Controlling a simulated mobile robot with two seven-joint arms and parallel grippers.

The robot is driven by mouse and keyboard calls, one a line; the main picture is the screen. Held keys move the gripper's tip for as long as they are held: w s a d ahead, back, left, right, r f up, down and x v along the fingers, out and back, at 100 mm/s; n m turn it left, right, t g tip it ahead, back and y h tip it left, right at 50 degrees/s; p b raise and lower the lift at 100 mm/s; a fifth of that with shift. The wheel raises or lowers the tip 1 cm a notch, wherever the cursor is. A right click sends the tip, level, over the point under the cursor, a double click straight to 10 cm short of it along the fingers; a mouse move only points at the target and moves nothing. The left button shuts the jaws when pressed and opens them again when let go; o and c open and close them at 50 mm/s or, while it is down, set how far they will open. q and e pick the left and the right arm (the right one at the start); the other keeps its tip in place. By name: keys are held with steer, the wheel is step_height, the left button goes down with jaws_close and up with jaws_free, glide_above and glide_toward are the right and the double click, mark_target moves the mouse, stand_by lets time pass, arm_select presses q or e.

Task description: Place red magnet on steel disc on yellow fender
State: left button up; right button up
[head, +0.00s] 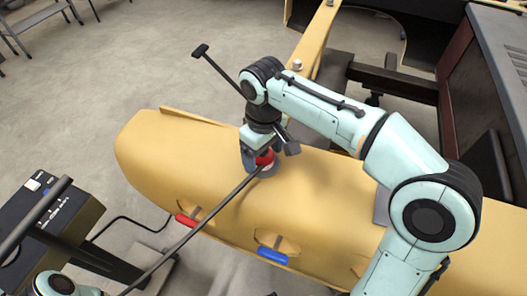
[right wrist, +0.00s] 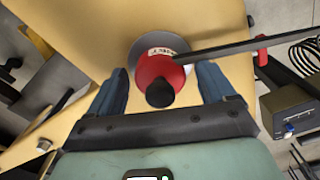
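The red magnet (head: 265,157), round with a black knob and a pale label, is at the steel disc (head: 268,171) on the yellow fender (head: 190,150). In the right wrist view the magnet (right wrist: 160,74) overlaps the grey disc (right wrist: 178,43); I cannot tell whether they fully touch. My right gripper (head: 258,162) points down at the magnet. Its blue fingers (right wrist: 162,88) stand apart on either side of it, with small gaps showing. My left gripper is out of view; only a bit of that arm shows at the bottom left.
A long dark rod (head: 190,226) runs from lower left to the magnet. Red (head: 187,220) and blue (head: 272,255) handles sit along the fender's near edge. A black control box (head: 45,222) stands at the left.

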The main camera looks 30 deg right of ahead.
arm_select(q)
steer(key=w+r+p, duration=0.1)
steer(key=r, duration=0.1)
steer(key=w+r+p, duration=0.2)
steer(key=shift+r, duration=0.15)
arm_select(e)
step_height(320, 180, up, 12)
steer(key=shift+r, duration=0.15)
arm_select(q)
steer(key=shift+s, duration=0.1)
